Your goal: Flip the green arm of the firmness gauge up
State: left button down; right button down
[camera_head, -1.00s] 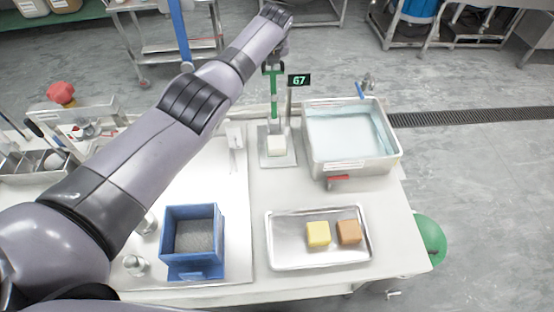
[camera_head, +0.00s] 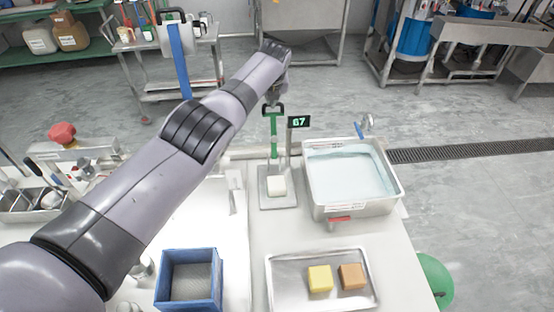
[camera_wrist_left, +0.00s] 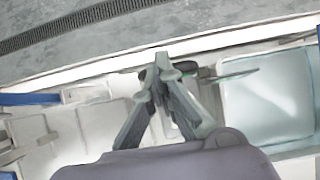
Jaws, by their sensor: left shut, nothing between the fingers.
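The firmness gauge stands at the back of the table in the head view. Its green arm (camera_head: 274,126) looks upright, with a dark handle (camera_head: 273,109) at its top. A pale block (camera_head: 276,186) sits on the gauge's metal base plate (camera_head: 278,201). My left gripper (camera_head: 271,100) is at the handle, seen from behind the arm; I cannot tell if it touches. In the left wrist view my left gripper (camera_wrist_left: 160,68) is shut and empty, its fingers partly hiding the dark handle (camera_wrist_left: 149,73). My right gripper is not in view.
A small G7 display (camera_head: 299,122) stands right of the green arm. A metal basin of pale liquid (camera_head: 350,213) is to the right. A tray (camera_head: 290,293) with yellow and brown blocks and a blue box (camera_head: 189,301) are in front.

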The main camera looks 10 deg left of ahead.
pick_arm(q)
jog(key=shift+a, duration=0.15)
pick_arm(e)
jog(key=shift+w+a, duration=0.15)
pick_arm(q)
jog(key=shift+r, duration=0.3)
jog(key=shift+s+r, duration=0.1)
jog(key=shift+r, duration=0.15)
jog(key=v, duration=1.1)
jog(key=shift+s, duration=0.15)
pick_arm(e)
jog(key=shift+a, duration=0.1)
pick_arm(q)
jog(key=shift+f, duration=0.1)
